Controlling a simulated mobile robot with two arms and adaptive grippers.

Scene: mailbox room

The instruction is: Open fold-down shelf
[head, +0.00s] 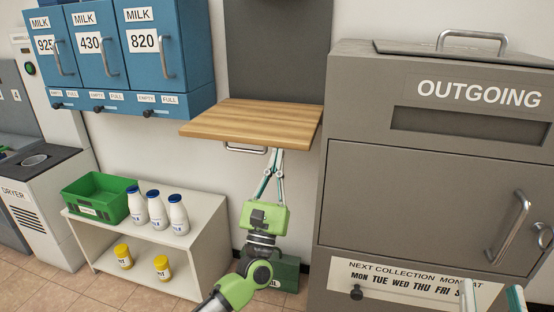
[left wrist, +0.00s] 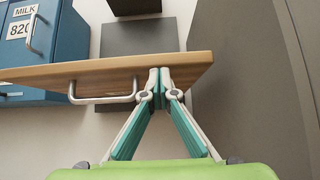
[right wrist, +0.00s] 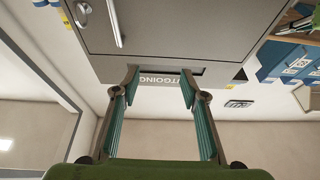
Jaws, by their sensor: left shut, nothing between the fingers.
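The fold-down shelf (head: 250,120) is a wooden board standing out roughly level from a dark grey wall panel (head: 279,55). A metal bar handle (head: 245,149) hangs under it; the handle also shows in the left wrist view (left wrist: 100,99). My left gripper (head: 277,152) is shut and empty, fingers pointing up at the board's front edge, to the right of the handle. In the left wrist view its fingertips (left wrist: 159,73) overlap the board's edge; I cannot tell if they touch. My right gripper (right wrist: 160,74) is open and empty in front of the grey outgoing box.
The grey outgoing box (head: 420,195) stands close on the right, with a protruding door handle (head: 510,228). Blue milk lockers (head: 130,50) hang at left. Below, a white stand (head: 205,235) holds a green crate (head: 98,198), bottles and yellow jars.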

